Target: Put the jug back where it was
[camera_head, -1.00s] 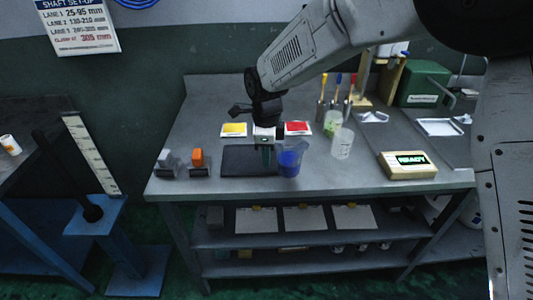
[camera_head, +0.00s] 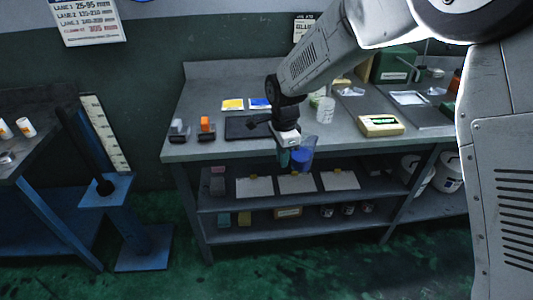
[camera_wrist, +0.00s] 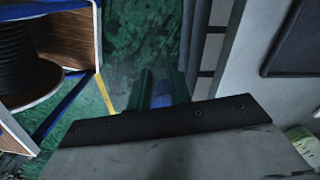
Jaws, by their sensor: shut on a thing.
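The jug (camera_head: 305,151) is a clear vessel with blue in it. My gripper (camera_head: 288,158) is shut on it and holds it in front of the workbench's (camera_head: 190,147) front edge, beside the lower shelves in the picture. In the wrist view my gripper's two dark green fingers (camera_wrist: 161,92) have a blue part of the jug (camera_wrist: 162,100) between them, and most of the jug is hidden. A second clear vessel (camera_head: 325,111) stands on the bench behind.
A dark mat (camera_head: 240,128) lies on the bench, with yellow (camera_head: 232,104) and blue cards behind it. Orange-topped (camera_head: 205,125) and grey blocks stand left. A beige display box (camera_head: 381,124) stands right. A cable reel (camera_wrist: 25,60) shows in the wrist view.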

